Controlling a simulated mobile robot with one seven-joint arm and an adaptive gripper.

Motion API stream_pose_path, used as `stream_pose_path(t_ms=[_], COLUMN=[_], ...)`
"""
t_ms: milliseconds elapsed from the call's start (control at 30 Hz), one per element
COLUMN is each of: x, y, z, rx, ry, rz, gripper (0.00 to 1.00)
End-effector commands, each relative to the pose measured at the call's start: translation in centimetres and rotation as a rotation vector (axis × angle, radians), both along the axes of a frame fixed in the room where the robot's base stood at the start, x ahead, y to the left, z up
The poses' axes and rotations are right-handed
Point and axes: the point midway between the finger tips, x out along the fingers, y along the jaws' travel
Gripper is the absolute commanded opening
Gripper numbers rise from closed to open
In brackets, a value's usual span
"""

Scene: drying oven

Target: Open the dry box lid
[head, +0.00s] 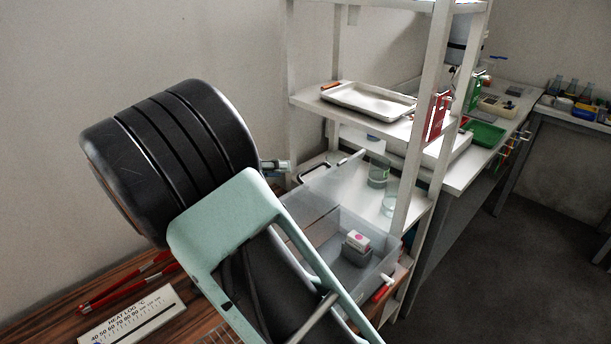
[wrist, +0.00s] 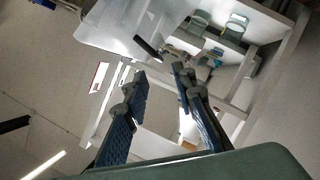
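A small white and pink carton (head: 357,240) and a grey item are inside. Its clear lid (head: 335,188) stands raised and tilted at the back left of the box. In the wrist view a pale see-through panel (wrist: 125,22), apparently the lid, has a dark handle (wrist: 148,47) at its edge. My gripper (wrist: 160,80) has its two fingers apart with nothing between them, and the handle lies beyond the tips. My arm hides the box's near left part in the head view.
A shelf above holds a white tray (head: 370,99) and a red box (head: 437,115). A wooden bench with a heat log card (head: 135,318) and red tongs (head: 122,284) lies lower left. The floor at right is clear.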

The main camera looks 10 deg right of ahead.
Motion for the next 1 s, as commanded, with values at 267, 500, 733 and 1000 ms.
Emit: stream_pose_path(t_ms=[267, 500, 733, 1000], x=[1.3, 2.6, 3.1, 3.1], y=[-4.4, -8.1, -9.5, -9.5], z=[-1.3, -2.5, -3.0, -3.1], rx=[0.000, 0.002, 0.003, 0.003], ry=[0.002, 0.002, 0.002, 0.002], rz=[-0.006, -0.005, -0.003, -0.003], gripper=[0.24, 0.24, 0.24, 0.23])
